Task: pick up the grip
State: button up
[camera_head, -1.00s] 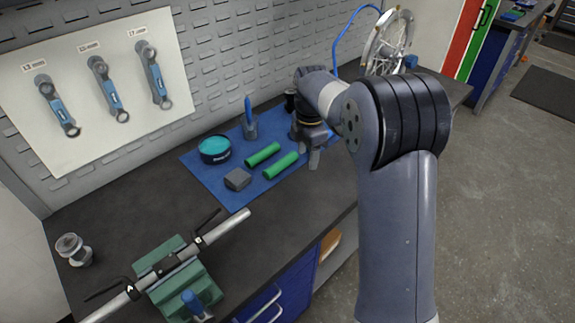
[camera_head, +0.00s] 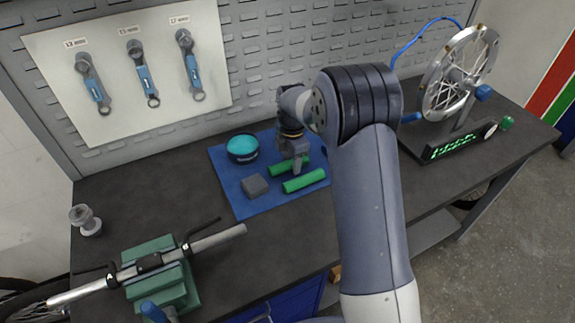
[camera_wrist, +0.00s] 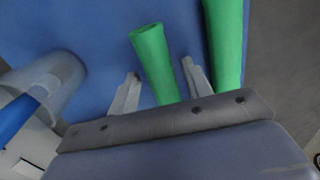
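Two green grips lie on a blue mat (camera_head: 232,196) on the workbench. The far grip (camera_head: 281,169) is partly hidden behind my gripper (camera_head: 296,168); the near grip (camera_head: 305,181) lies just in front of it. In the wrist view, my gripper (camera_wrist: 160,72) is open, with one finger on each side of one grip (camera_wrist: 150,50). The fingers appear apart from that grip. The other grip (camera_wrist: 225,40) lies outside the right finger. I cannot tell the exact height of the fingertips above the mat.
A grey block (camera_head: 255,186) and a round teal-topped tin (camera_head: 242,147) sit on the mat. A clear cup (camera_wrist: 55,75) holding a blue item is left in the wrist view. A green vise (camera_head: 160,275) clamps a handlebar (camera_head: 215,239). A wheel stand (camera_head: 455,135) stands right.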

grip_shut()
dwell(0.3)
